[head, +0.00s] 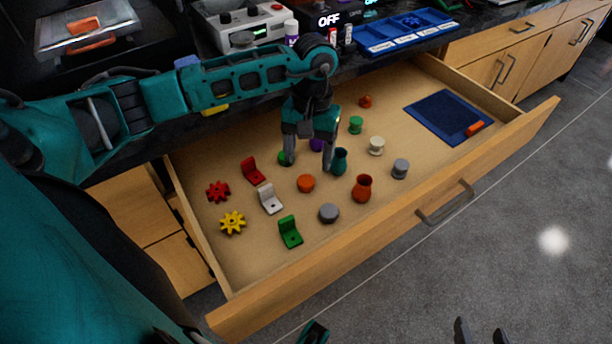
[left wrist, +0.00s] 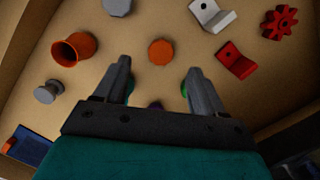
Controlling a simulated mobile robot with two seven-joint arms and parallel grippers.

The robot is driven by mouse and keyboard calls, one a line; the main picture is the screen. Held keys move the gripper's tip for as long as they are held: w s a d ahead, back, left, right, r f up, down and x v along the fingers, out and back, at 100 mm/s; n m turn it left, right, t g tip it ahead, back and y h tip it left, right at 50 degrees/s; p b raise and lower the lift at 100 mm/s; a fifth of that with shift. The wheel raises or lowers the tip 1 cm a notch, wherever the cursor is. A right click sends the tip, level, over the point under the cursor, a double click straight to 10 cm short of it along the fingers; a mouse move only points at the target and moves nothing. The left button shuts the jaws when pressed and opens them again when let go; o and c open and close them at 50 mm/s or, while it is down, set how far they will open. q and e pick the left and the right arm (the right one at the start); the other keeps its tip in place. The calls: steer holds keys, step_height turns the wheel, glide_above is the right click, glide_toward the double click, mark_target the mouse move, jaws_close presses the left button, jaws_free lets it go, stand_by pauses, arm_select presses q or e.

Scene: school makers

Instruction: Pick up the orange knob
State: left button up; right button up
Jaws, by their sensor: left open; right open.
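The orange knob (head: 306,183) is a short round disc lying on the floor of the open wooden drawer. In the left wrist view the orange knob (left wrist: 161,52) shows just beyond the fingertips, centred between them and clear of both. My left gripper (head: 308,165) points down into the drawer, open, with nothing held. Its spread fingers also show in the left wrist view (left wrist: 159,68). My right gripper (head: 481,332) is at the bottom edge of the head view, outside the drawer, open and empty.
Near the knob are a grey knob (head: 329,213), a white bracket (head: 270,199), an orange-red vase (head: 362,188) and a teal vase (head: 339,161). Green and purple pieces lie by my left fingers. A blue tray (head: 440,112) lies at the drawer's right. The drawer front (head: 400,225) borders the near side.

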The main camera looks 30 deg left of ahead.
mark_target(306, 180)
arm_select(q)
steer(key=f, duration=0.4)
steer(key=f+b, duration=0.1)
steer(key=f, duration=0.1)
steer(key=shift+s, duration=0.4)
steer(key=shift+r, duration=0.1)
steer(key=c, duration=1.1)
steer(key=shift+r, duration=0.1)
steer(key=shift+c, duration=0.2)
